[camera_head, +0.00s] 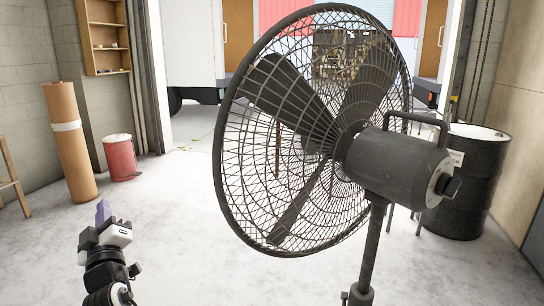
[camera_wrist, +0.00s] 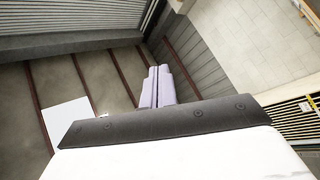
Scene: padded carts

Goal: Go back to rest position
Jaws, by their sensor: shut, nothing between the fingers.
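My gripper (camera_head: 103,208) is at the lower left of the head view, pointing upward, with pale purple fingers. It is clear of the floor and stands apart from the other objects in the picture. In the wrist view the two fingers of the gripper (camera_wrist: 158,84) lie side by side, shut, with nothing between them. The wrist view looks up toward the ceiling and upper walls. Most of my arm below the wrist is out of the picture.
A large dark pedestal fan (camera_head: 400,165) stands close in front, right of centre. A black drum (camera_head: 468,185) is behind it at right. A brown roll (camera_head: 70,145) and a red bin (camera_head: 119,158) stand at left. The floor (camera_head: 185,235) between gripper and fan is clear.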

